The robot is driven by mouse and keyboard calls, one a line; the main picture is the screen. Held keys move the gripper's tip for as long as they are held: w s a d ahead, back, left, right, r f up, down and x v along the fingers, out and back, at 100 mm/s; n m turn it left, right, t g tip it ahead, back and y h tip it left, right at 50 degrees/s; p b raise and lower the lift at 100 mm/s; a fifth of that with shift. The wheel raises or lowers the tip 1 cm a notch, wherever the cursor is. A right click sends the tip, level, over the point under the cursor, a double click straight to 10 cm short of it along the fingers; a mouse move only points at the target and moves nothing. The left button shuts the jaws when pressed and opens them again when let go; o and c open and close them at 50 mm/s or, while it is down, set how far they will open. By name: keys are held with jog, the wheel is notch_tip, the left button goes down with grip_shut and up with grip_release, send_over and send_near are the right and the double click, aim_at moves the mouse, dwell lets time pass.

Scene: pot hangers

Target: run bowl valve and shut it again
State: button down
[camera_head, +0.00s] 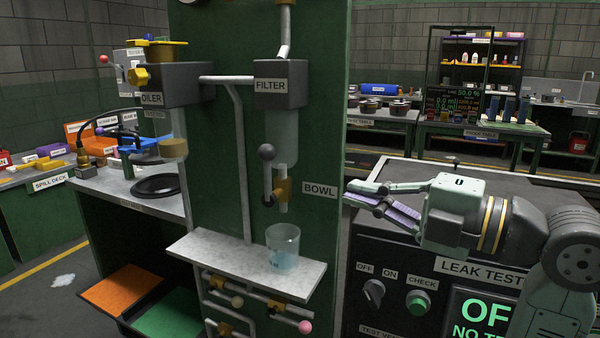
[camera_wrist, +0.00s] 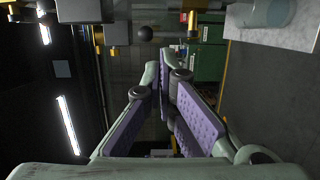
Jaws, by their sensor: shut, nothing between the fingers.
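The bowl valve (camera_head: 283,189) is a brass body on the short pipe under the filter (camera_head: 281,84), left of the BOWL label (camera_head: 319,190). Its dark lever stands about upright, with a round grey knob (camera_head: 267,152) on top. The knob also shows in the wrist view (camera_wrist: 145,33). A clear beaker (camera_head: 283,246) with some pale blue liquid stands on the shelf below the valve. My gripper (camera_head: 350,192) is right of the valve, pointing left, shut and empty. Its fingers (camera_wrist: 166,78) are apart from the knob.
The pale shelf (camera_head: 222,262) juts from the green panel (camera_head: 220,140). Pipes and small valves lie beneath it. The oiler (camera_head: 165,84) hangs at upper left. The leak test console (camera_head: 440,250) stands below my arm. Air between gripper and valve looks clear.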

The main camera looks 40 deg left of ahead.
aim_at(270, 167)
jog(key=a+p, duration=0.1)
jog(key=a, duration=0.3)
jog(key=a+p, duration=0.1)
jog(key=a, duration=0.3)
jog(key=a+p, duration=0.2)
jog(key=a, duration=0.3)
jog(key=shift+s+a+r, duration=0.1)
jog(key=shift+s+r, duration=0.05)
jog(key=shift+s, duration=0.15)
jog(key=shift+a, duration=0.45)
